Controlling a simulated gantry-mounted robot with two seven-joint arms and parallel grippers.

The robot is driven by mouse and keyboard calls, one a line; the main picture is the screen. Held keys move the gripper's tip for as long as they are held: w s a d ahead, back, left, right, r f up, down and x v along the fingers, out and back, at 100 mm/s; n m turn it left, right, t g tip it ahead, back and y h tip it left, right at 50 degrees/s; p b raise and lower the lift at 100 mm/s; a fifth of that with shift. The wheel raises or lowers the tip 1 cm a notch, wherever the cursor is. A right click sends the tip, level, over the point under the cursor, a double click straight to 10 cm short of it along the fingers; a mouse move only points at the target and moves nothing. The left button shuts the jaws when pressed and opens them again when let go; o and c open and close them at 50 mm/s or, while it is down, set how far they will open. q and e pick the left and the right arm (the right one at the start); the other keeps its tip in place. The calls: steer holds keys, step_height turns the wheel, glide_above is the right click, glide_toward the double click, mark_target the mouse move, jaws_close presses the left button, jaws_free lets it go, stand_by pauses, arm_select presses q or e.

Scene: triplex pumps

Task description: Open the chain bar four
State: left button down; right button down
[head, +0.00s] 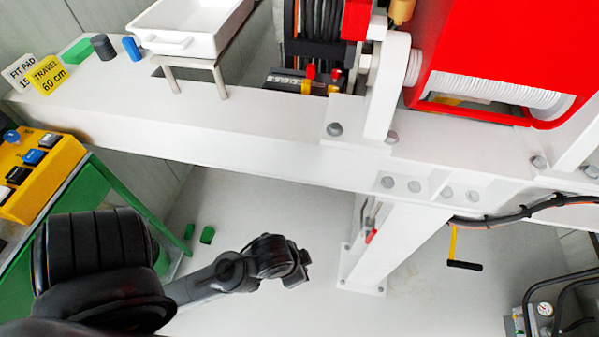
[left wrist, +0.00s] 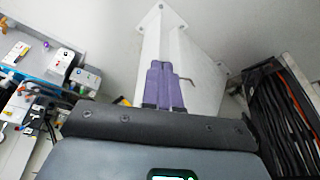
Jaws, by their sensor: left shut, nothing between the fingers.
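No part labelled as chain bar four can be made out in either view. In the head view, my left arm reaches in from the lower left, and its dark gripper end (head: 298,277) is over the floor, left of the white support leg (head: 398,250). In the left wrist view, the two purple fingers of my left gripper (left wrist: 163,68) are together and empty. They point at a white post (left wrist: 154,42), apparently the support leg. A small grey hook-like rod (left wrist: 185,78) shows just right of the fingers. My right gripper is out of view.
A white beam (head: 230,140) crosses above my left arm. A red piece (head: 371,236) sits by the leg, and a yellow crank with a black grip (head: 464,266) is to its right. A yellow control box (head: 35,175) stands left. Black hoses (left wrist: 282,115) hang right in the wrist view.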

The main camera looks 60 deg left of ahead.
arm_select(q)
steer(key=w+a+f+y+b, duration=0.1)
steer(key=w+a+f+b, duration=0.15)
steer(key=f+b, duration=0.45)
steer(key=w+a+f+b, duration=0.1)
steer(key=a+f+b, duration=0.4)
steer(key=f, duration=0.4)
steer(key=w+a+r+n+h, duration=0.1)
steer(key=w+a, duration=0.3)
steer(key=a, duration=1)
steer(key=w+a+r+n, duration=0.2)
steer(key=w+a, duration=0.1)
steer(key=a, duration=1)
steer(key=w+a+r+n+h, duration=0.1)
steer(key=w+a, duration=0.3)
steer(key=a, duration=1)
steer(key=w+d+f+m+t+h+b, duration=0.1)
steer(key=w+d+f+t+h+b, duration=0.1)
steer(key=w+d+f+b, duration=0.5)
steer(key=shift+w+d+f+h, duration=0.35)
steer(key=shift+w+d+h, duration=0.35)
steer(key=shift+w+d, duration=0.55)
